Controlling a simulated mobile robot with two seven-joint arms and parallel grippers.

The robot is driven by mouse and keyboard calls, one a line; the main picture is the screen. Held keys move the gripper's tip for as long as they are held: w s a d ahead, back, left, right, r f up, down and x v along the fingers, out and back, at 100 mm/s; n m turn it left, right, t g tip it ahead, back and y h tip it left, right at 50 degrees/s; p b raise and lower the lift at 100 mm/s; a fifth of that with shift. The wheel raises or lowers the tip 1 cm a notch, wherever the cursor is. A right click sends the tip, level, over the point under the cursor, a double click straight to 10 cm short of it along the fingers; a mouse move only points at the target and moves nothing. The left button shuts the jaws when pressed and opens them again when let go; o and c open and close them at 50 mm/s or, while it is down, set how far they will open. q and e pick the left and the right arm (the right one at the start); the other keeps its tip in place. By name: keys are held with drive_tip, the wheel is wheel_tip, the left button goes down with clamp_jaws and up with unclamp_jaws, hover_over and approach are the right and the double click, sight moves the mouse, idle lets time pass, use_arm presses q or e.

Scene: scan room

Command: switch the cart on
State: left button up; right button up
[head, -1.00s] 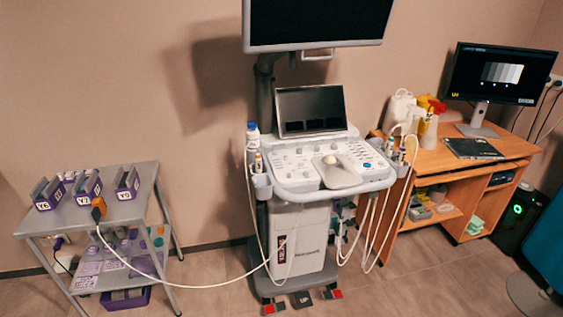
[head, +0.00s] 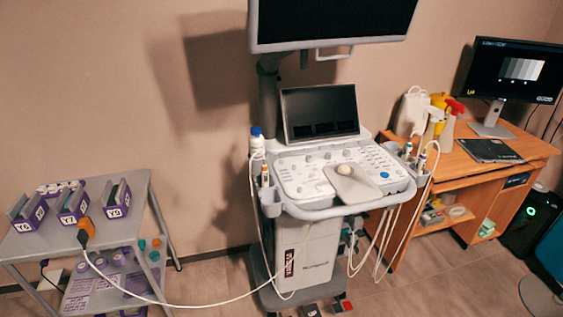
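The cart (head: 308,250) is a white and grey ultrasound machine on a wheeled base, standing in the middle of the head view. Its control panel (head: 300,178) carries many knobs, a pale trackball and a blue button (head: 384,175) at the right. Its small tilted screen (head: 319,112) is dark. Its large upper monitor (head: 330,20) is also dark, with its top cut off by the frame. Probes stand in holders at both sides of the panel, with white cables hanging down. Neither of my grippers shows in the head view.
A grey metal side table (head: 130,212) at the left holds purple labelled boxes and an orange connector (head: 86,229) cabled toward the cart. A wooden desk (head: 465,165) at the right bears spray bottles and a lit monitor (head: 510,70). Some floor shows between cart and desk.

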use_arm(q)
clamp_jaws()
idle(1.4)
